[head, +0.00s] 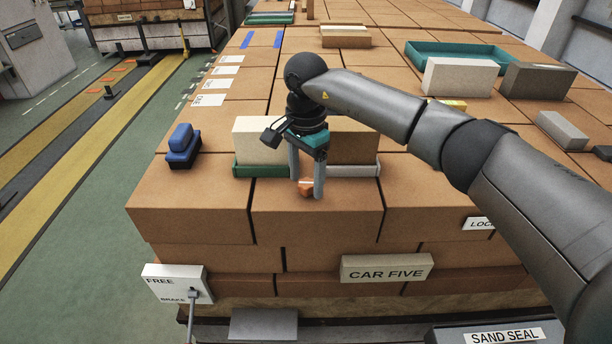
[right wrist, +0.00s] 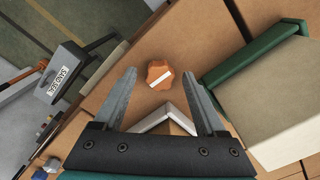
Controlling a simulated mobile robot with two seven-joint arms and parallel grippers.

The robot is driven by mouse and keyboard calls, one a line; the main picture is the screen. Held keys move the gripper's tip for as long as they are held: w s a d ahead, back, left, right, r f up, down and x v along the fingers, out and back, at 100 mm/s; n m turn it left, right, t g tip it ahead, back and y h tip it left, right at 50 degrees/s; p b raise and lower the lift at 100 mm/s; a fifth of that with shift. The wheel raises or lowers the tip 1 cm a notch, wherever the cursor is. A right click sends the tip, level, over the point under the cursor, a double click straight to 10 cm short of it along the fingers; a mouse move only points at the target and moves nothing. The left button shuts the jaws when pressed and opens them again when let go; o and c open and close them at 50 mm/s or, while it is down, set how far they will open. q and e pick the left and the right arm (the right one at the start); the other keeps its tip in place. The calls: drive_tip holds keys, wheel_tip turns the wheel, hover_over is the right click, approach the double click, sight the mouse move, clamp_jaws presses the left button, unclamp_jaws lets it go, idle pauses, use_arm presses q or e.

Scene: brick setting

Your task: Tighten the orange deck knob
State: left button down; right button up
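The orange deck knob (head: 306,184) sits on top of the front middle brick of the stack. In the right wrist view the orange deck knob (right wrist: 159,74) has a lobed rim and a white bar mark across its top. My right gripper (head: 306,190) points down over the knob, its fingers apart. In the right wrist view the right gripper (right wrist: 159,73) is open, with the knob in line between its fingertips. A gap shows on both sides, so no finger visibly touches it. I cannot tell the exact height of the fingertips. My left gripper is out of view.
A green tray edge (head: 259,171) and a white metal edge (head: 352,171), with cream and brown bricks behind, stand just beyond the knob. A blue block (head: 182,147) lies at left. A CAR FIVE plate (head: 386,268) is on the front face. Bare brick lies in front.

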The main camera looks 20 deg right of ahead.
clamp_jaws()
idle(0.3)
